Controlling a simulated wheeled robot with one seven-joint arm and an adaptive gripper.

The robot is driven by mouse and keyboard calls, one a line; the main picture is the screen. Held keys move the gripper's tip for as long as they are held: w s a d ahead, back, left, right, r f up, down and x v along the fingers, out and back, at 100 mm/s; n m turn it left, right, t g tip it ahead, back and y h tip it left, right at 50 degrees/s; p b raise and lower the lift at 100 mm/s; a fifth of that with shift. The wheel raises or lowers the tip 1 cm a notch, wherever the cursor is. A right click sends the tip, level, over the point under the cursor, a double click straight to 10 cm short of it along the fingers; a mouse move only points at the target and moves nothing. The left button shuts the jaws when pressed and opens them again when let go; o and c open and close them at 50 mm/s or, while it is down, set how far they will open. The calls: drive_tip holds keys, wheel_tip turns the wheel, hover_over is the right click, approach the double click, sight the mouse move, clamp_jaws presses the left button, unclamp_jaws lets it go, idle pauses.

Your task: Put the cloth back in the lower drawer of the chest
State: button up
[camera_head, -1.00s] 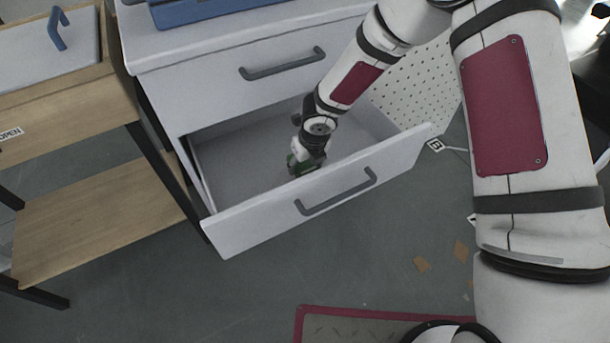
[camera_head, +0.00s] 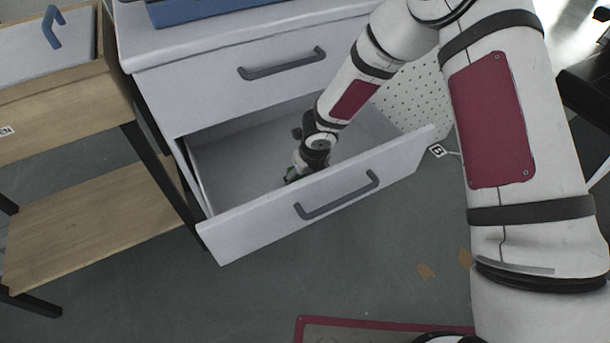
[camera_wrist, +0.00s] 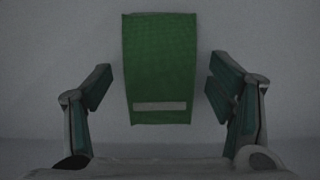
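The lower drawer (camera_head: 405,158) of the white chest (camera_head: 190,98) is pulled open. My gripper (camera_head: 296,174) reaches down inside it, behind the drawer front, with its tips mostly hidden in the head view. In the wrist view my gripper (camera_wrist: 162,90) is open, with its two fingers wide apart. The green cloth (camera_wrist: 160,65), a folded strip with a pale band near its lower end, lies between the fingers over a plain grey surface. A gap shows on each side, so neither finger touches it. The head view does not show the cloth.
The upper drawer (camera_head: 225,82) is shut. A blue container (camera_head: 205,8) stands on the chest top. A wooden shelf unit (camera_head: 90,190) stands close at the left. A perforated white panel (camera_head: 425,90) is behind the drawer's right end. The floor in front is mostly clear.

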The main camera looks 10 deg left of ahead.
drive_tip(key=p+v, duration=0.6)
drive_tip(key=v, duration=0.6)
drive_tip(key=shift+r, duration=0.2)
drive_tip(key=d+r+m+t+h, duration=0.1)
drive_tip(key=d+r+m+h, duration=0.3)
drive_tip(key=d+r+m, duration=0.75)
drive_tip(key=s+d+r+m+h, duration=0.2)
drive_tip(key=s+d+r+m, duration=0.8)
drive_tip(key=r, duration=0.3)
drive_tip(key=s+d+r+m+g, duration=0.1)
drive_tip(key=s+d+r+m, duration=0.15)
drive_tip(key=s+m, duration=0.35)
drive_tip(key=s+d+r+m+g, duration=0.1)
drive_tip(key=s+d+r+m, duration=0.15)
drive_tip(key=s+m, duration=0.4)
drive_tip(key=s+a+r+m+g+y, duration=0.1)
drive_tip(key=s+a+m+y, duration=0.2)
drive_tip(key=s+m, duration=0.6)
drive_tip(key=s+y, duration=0.1)
drive_tip(key=s, duration=0.2)
drive_tip(key=shift+s+a, duration=0.35)
drive_tip(key=shift+a, duration=0.05)
